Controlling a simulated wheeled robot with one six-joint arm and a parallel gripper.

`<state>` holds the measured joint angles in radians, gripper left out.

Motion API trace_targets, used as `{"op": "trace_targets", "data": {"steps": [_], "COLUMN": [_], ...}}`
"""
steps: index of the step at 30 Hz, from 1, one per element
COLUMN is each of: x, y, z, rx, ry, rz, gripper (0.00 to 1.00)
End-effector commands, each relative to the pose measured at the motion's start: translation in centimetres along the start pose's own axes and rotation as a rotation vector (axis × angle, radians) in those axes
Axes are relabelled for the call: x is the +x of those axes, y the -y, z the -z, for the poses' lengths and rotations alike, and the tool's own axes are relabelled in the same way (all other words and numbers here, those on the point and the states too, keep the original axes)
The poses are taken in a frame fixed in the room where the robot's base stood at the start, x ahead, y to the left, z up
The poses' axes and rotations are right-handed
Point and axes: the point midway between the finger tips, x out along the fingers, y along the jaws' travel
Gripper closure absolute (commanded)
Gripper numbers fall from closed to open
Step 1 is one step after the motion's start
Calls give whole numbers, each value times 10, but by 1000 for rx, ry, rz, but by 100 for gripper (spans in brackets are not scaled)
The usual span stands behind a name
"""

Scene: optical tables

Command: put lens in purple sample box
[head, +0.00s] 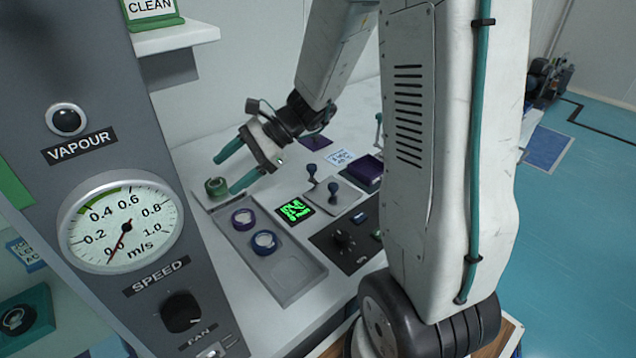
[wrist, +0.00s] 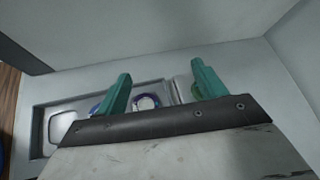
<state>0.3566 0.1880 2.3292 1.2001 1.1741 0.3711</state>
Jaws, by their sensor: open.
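A purple open box (head: 367,167) stands further right on the table, partly hidden by my arm.
A panel with a gauge (head: 122,225) rises at the left, close to the tray. A green-lit display (head: 295,210), a plate with dark knobs (head: 333,193) and a black control block (head: 340,240) lie between tray and box. A flat purple square (head: 316,142) lies further back.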

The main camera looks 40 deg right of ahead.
Motion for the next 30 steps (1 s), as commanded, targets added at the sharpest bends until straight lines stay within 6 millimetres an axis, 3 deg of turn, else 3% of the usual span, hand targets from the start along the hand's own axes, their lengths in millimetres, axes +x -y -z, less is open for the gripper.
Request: {"op": "trace_targets", "data": {"steps": [1, 6, 12, 21, 26, 27, 30], "x": [-3, -17, -46, -106, -127, -130, -134], "y": [-15, -70, -131, -193, -205, -207, -209], "z": [-22, -67, -94, -102, -100, -100, -99], "rx": [-109, -446, -824, -1304, -1432, -1448, -1469], "ry": [-26, -122, -254, -493, -580, -594, -610], "rz": [-58, -263, -496, -809, -905, -919, -939], "gripper": [30, 30, 30, 30, 30, 24, 24]}}
